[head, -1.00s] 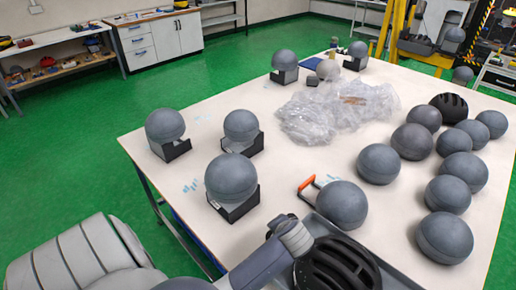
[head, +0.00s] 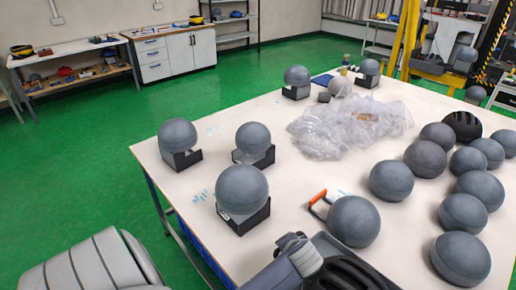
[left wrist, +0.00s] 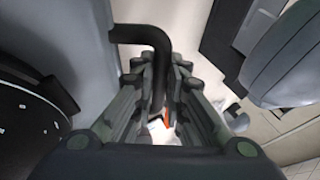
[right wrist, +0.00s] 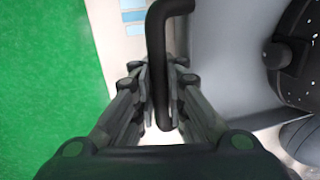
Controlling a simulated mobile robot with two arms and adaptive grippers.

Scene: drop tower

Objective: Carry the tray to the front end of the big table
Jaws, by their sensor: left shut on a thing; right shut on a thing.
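The grey tray (head: 345,250) is at the bottom edge of the head view, mostly cut off, with a black helmet (head: 352,272) in it. In the left wrist view my left gripper (left wrist: 160,100) is shut on a black bent handle bar (left wrist: 150,38). In the right wrist view my right gripper (right wrist: 160,100) is shut on another black handle bar (right wrist: 158,35), beside the tray's grey wall (right wrist: 215,55). The helmet also shows in the right wrist view (right wrist: 303,45). The big table (head: 290,165) lies ahead. Both grippers' fingers are out of the head view.
Several grey balls (head: 391,181) crowd the table's right side; one (head: 353,221) is close to the tray beside an orange-gripped item (head: 318,199). Balls on black holders (head: 242,190) line the left side. Clear plastic wrap (head: 345,125) lies mid-table. Green floor (head: 95,165) is open at left.

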